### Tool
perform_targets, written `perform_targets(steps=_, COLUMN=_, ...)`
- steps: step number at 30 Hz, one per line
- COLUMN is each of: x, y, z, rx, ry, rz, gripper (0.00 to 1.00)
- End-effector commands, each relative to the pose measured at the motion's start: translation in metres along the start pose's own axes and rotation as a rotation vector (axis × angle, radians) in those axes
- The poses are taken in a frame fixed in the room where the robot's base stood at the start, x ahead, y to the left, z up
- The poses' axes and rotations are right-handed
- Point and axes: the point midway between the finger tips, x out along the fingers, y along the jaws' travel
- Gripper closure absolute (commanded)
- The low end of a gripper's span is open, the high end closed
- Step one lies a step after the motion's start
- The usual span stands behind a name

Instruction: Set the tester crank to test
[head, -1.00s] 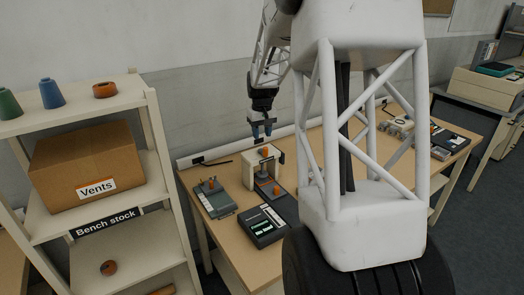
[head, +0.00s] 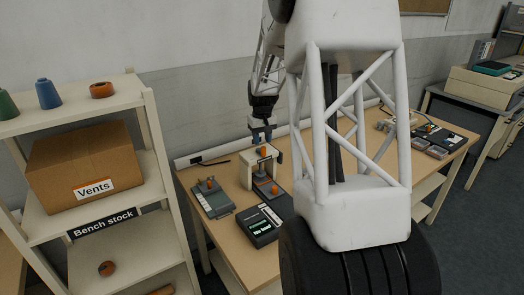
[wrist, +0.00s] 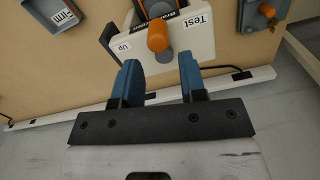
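The tester (head: 247,165) is a cream frame standing on the bench, with an orange crank knob (head: 264,151) on its front. In the wrist view the crank knob (wrist: 158,36) sits on the cream panel between a "Test" label (wrist: 198,20) at the right and an "Up" label (wrist: 123,47) at the left. My gripper (head: 262,135) is just above and behind the tester. In the wrist view my gripper (wrist: 161,82) is open, its two blue fingers apart with nothing between them. The knob lies beyond the fingertips, not touched.
A grey device with an orange knob (head: 211,200) stands left of the tester, and a dark meter (head: 260,225) in front. A shelf with a "Vents" box (head: 80,160) stands at left. A white rail (wrist: 30,120) runs along the wall side of the bench.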

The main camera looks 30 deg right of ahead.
Motion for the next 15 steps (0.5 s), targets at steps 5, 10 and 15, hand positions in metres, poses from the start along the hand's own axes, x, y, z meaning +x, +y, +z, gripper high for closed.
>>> perform_targets(steps=5, x=0.023, y=0.000, z=0.000, rx=0.000, ry=-0.001, rz=-0.001, gripper=0.62)
perform_targets(steps=10, x=0.041, y=0.000, z=0.000, rx=0.000, ry=-0.001, rz=-0.001, gripper=0.62)
perform_targets(steps=15, x=0.051, y=0.000, z=0.000, rx=0.000, ry=-0.001, rz=-0.001, gripper=0.62)
